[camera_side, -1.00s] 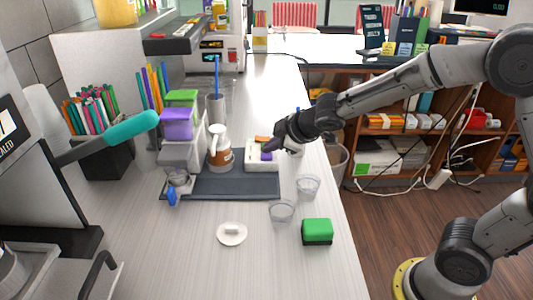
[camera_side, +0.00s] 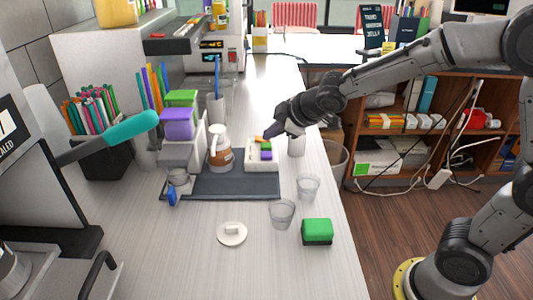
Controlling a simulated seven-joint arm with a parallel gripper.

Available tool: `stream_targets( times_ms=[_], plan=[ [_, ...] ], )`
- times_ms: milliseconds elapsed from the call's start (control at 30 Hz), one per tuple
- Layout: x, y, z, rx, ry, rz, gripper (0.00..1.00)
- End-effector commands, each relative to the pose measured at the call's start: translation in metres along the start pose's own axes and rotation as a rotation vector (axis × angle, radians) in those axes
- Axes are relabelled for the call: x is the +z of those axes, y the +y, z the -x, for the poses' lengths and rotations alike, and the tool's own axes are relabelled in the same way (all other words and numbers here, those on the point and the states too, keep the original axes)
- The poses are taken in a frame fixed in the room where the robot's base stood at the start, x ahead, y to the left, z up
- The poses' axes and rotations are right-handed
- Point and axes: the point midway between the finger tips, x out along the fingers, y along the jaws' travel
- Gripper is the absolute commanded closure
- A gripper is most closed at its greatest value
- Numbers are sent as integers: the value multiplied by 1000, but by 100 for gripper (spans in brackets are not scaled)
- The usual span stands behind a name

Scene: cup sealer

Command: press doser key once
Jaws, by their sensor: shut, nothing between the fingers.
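A white key box (camera_side: 262,165) stands at the right end of the dark mat, with an orange key (camera_side: 260,138), a green key (camera_side: 265,146) and a purple key (camera_side: 266,155) on top. My gripper (camera_side: 270,136) is shut and empty, just above and to the right of the box's far end, near the orange key. I cannot tell whether it touches that key. The doser (camera_side: 181,150), with purple and green containers on top, stands at the left of the mat.
A white and brown jug (camera_side: 219,155) stands between doser and box. Clear cups (camera_side: 281,214) (camera_side: 308,187), a green sponge (camera_side: 317,230) and a white lid (camera_side: 232,233) sit in front. A white canister (camera_side: 296,145) stands right of the box.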

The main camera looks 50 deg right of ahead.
Motion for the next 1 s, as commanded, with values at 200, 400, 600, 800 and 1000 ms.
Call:
stream_targets(
  times_ms=[200, 400, 600, 800, 1000],
  plan=[
    [-9, 10, 13, 1, -1, 0, 100],
    [-12, 12, 17, 0, -1, 2, 100],
    [-12, 12, 17, 0, -1, 1, 100],
    [-12, 12, 17, 0, 0, 1, 100],
    [-12, 12, 17, 0, 0, 1, 100]
  ],
)
